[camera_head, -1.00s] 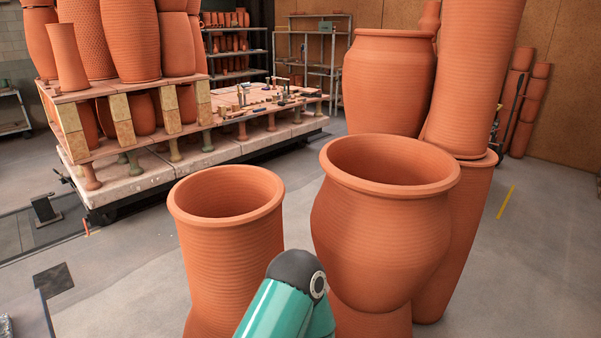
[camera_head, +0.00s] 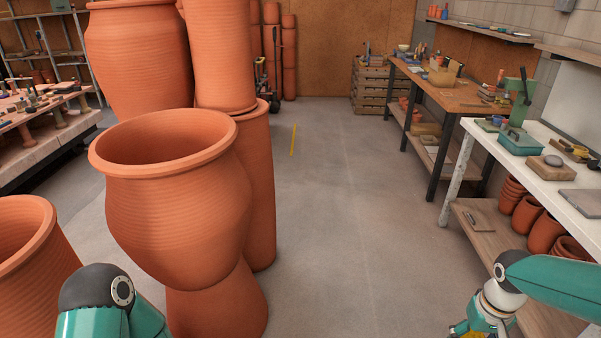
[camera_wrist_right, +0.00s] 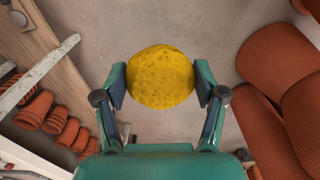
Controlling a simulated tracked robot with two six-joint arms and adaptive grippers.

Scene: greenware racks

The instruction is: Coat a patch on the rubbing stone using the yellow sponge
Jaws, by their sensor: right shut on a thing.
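The yellow sponge (camera_wrist_right: 160,77) is round and pitted, and sits between the two fingers of my right gripper (camera_wrist_right: 160,85) in the right wrist view. The gripper is shut on it, above the floor. In the head view only a bit of yellow shows by my right wrist at the bottom right edge. A small grey rounded stone (camera_head: 553,160) lies on a brownish block (camera_head: 545,168) on the white bench; I cannot tell for sure which is the rubbing stone. My left arm's teal joint shows at bottom left, but its gripper is out of view.
The white bench (camera_head: 540,150) along the right wall holds a teal box (camera_head: 519,142) and a grey slab (camera_head: 581,203); pots stand below. A wooden workbench (camera_head: 452,95) is farther back. Large clay jars (camera_head: 180,225) stand close at left. The floor (camera_head: 345,200) between is clear.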

